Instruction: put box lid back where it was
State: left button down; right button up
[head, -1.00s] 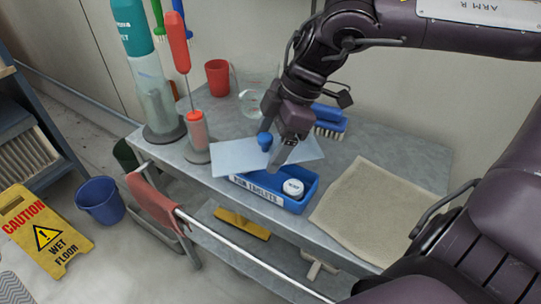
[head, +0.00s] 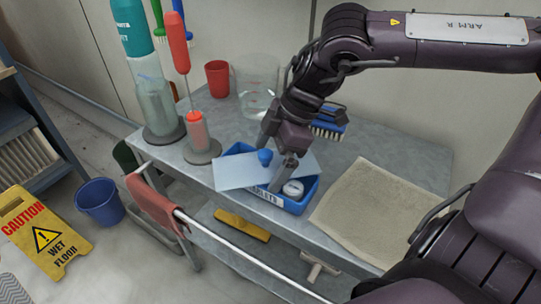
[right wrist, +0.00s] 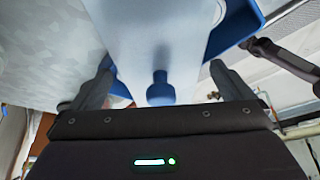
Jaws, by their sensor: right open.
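The lid (head: 238,173) is a pale blue flat plate with a dark blue knob (head: 265,157). It lies askew across the blue box (head: 311,190), covering much of its opening and part of the front label. The box's back left corner and right end show past it. A white jar (head: 293,189) shows in the uncovered right part. My right gripper (head: 274,158) is open, one finger on each side of the knob. In the right wrist view the knob (right wrist: 160,90) stands between the spread fingers, with gaps on both sides. My left gripper is not in view.
A beige cloth (head: 370,215) lies right of the box on the grey table.

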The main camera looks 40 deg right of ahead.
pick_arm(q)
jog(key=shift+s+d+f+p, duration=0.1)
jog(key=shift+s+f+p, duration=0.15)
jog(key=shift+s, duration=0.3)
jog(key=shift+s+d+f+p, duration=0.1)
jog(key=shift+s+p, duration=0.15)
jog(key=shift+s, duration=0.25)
pick_arm(e)
jog(key=v, duration=1.2)
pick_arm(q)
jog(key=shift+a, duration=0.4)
